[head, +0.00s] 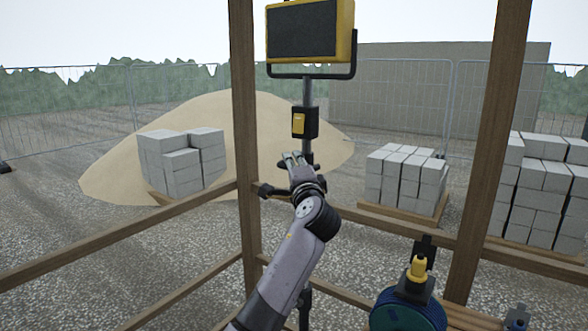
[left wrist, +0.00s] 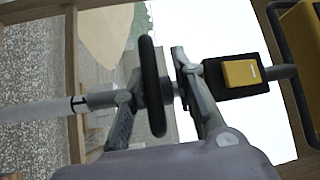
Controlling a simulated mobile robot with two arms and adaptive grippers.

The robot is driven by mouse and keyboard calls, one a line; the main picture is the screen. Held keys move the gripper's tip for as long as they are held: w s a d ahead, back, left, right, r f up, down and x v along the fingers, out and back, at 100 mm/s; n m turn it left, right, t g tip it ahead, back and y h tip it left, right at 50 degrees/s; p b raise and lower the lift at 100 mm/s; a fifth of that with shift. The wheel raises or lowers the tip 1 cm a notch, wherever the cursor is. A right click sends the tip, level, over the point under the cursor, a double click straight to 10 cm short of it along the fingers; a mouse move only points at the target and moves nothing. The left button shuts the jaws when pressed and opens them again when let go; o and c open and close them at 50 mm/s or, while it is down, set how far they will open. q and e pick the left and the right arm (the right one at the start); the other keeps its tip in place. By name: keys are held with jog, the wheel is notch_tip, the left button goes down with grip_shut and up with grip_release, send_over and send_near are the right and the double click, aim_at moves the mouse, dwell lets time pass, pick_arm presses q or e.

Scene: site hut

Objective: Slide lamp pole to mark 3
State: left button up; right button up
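The lamp pole (head: 307,92) stands upright, with a yellow-framed lamp (head: 307,30) on top and a black box with a yellow switch (head: 299,122) below it. My left gripper (head: 292,160) is at the pole just under this box. In the left wrist view the pole (left wrist: 40,112) runs sideways, with a dark band near its thinner end. There, my left gripper's fingers (left wrist: 158,75) stand apart on either side of a black disc-like collar (left wrist: 153,88), with a visible gap on the switch side. No numbered mark is legible. My right gripper is not in view.
Wooden posts (head: 243,120) and rails (head: 130,237) frame the opening around my left arm. A teal round object (head: 400,316) with a yellow-and-black fitting (head: 418,270) sits at lower right. Block stacks (head: 183,165) and a sand heap (head: 110,170) lie well beyond.

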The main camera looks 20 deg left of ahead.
pick_arm(q)
jog(key=shift+o, duration=0.8)
jog(key=shift+s+f, duration=0.1)
jog(key=shift+f, duration=0.05)
jog(key=shift+s+d+f, duration=0.1)
jog(key=shift+s+d, duration=0.1)
jog(key=shift+s, duration=0.05)
jog(key=v, duration=1.1)
jog(key=shift+s, duration=0.2)
